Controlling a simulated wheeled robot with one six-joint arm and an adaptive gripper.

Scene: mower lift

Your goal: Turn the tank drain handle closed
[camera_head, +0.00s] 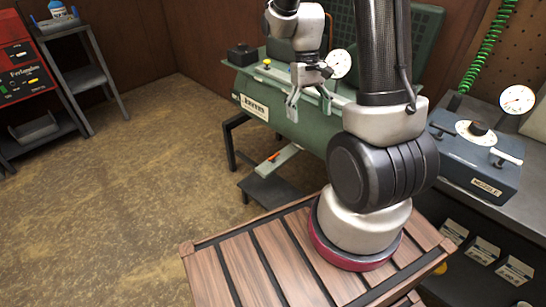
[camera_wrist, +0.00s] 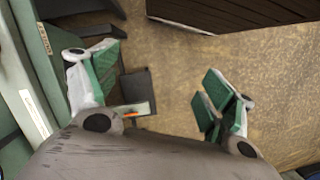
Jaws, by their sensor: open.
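The green tank (camera_head: 240,82) with a pale label stands against the back wall in the head view; part of its green side shows at the left of the wrist view (camera_wrist: 60,60). A small orange handle (camera_head: 273,157) lies over a pale green strip below the tank's front. It also shows in the wrist view (camera_wrist: 131,115), between my fingers in the picture but well beyond them; its exact turn is hard to read. My gripper (camera_head: 310,103) is open and empty, pointing down in front of the tank. Its green-padded fingers are spread wide in the wrist view (camera_wrist: 160,92).
A dark step or pedal (camera_head: 270,190) sits low beneath the handle. A dial gauge (camera_head: 339,63) is close behind my gripper. A blue-grey box (camera_head: 480,160) with a knob stands on the right bench. The floor (camera_head: 140,180) at left is clear.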

